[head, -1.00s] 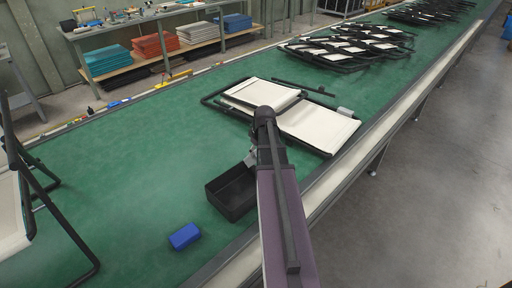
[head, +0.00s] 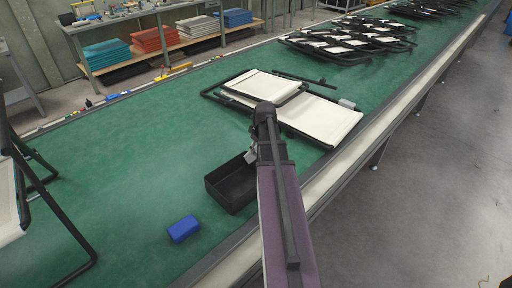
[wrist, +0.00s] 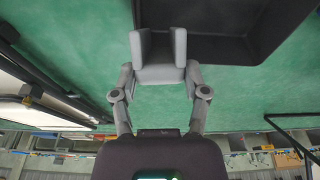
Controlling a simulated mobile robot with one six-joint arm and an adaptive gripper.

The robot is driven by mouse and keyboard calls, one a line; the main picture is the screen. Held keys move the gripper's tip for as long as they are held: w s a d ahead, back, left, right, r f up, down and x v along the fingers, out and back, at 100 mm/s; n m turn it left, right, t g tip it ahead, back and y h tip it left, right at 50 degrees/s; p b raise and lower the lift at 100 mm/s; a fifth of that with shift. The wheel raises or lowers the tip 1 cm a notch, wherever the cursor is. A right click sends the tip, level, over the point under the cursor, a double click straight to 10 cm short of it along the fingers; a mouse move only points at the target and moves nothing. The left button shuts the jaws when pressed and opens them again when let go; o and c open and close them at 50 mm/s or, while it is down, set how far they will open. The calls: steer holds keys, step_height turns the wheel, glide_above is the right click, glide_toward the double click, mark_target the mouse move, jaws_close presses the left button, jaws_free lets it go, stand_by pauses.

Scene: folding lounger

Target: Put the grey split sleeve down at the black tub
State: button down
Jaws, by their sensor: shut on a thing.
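The grey split sleeve (wrist: 160,74) is held between the two fingertips of my gripper (wrist: 161,70) in the wrist view, its open slot facing away from the palm. In the head view the sleeve (head: 250,157) shows as a small pale piece beside the dark end of my arm. The black tub (head: 227,194) stands open on the green surface, just left of my arm. The sleeve is at the tub's far right corner. In the wrist view the tub (wrist: 255,48) lies beyond and right of the sleeve, which overlaps its edge in the picture. I cannot tell whether they touch.
A folded lounger (head: 318,117) with cream panels lies just beyond my gripper, with a small grey piece (head: 347,103) at its right edge. A blue block (head: 183,228) sits left of the tub.

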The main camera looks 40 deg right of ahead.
steer(key=s+b+x, duration=0.1)
steer(key=b+x, duration=0.5)
steer(key=shift+s+f, duration=0.15)
steer(key=shift+f, duration=0.4)
steer(key=shift+d, duration=0.1)
jaws_free()
steer(key=shift+r, duration=0.15)
stand_by(0.6)
